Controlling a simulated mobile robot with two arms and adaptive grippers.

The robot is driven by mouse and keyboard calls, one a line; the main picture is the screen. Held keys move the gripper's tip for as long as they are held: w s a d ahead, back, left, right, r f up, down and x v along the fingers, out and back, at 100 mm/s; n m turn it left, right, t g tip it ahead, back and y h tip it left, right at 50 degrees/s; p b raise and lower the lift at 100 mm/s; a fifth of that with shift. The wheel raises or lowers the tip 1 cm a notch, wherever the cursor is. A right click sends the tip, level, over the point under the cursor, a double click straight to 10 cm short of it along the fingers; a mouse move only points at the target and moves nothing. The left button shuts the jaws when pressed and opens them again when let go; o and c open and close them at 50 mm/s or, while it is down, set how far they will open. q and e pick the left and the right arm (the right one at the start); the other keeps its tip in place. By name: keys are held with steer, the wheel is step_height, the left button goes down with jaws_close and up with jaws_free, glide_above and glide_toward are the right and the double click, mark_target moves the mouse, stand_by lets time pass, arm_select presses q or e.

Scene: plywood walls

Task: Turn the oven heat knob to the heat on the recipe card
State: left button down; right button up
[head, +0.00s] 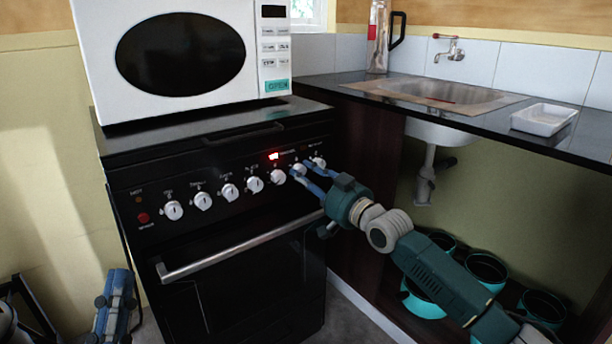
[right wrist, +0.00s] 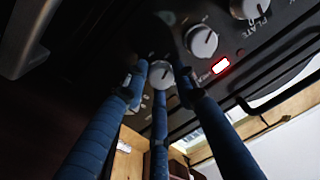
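The black oven (head: 245,250) has a row of white knobs on its front panel. A red indicator light (head: 274,155) glows above them and also shows in the right wrist view (right wrist: 220,65). My right gripper (head: 306,169) is at the right end of the row. In the right wrist view its blue fingers (right wrist: 160,84) surround one white knob (right wrist: 159,72); I cannot tell whether they press on it. The knob's pointer and marks are too small to read. My left gripper (head: 117,290) hangs low at the left, away from the oven. No recipe card is visible.
A white microwave (head: 180,50) stands on the oven top. The oven door handle (head: 235,252) juts out below the knobs. To the right are a counter with a sink (head: 435,90), a white dish (head: 543,119) and teal pots (head: 487,268) underneath.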

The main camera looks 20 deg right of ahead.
steer(key=shift+o, duration=1.1)
steer(key=shift+f, duration=0.1)
steer(key=r+v, duration=0.1)
steer(key=v, duration=1.1)
steer(key=shift+f, duration=0.4)
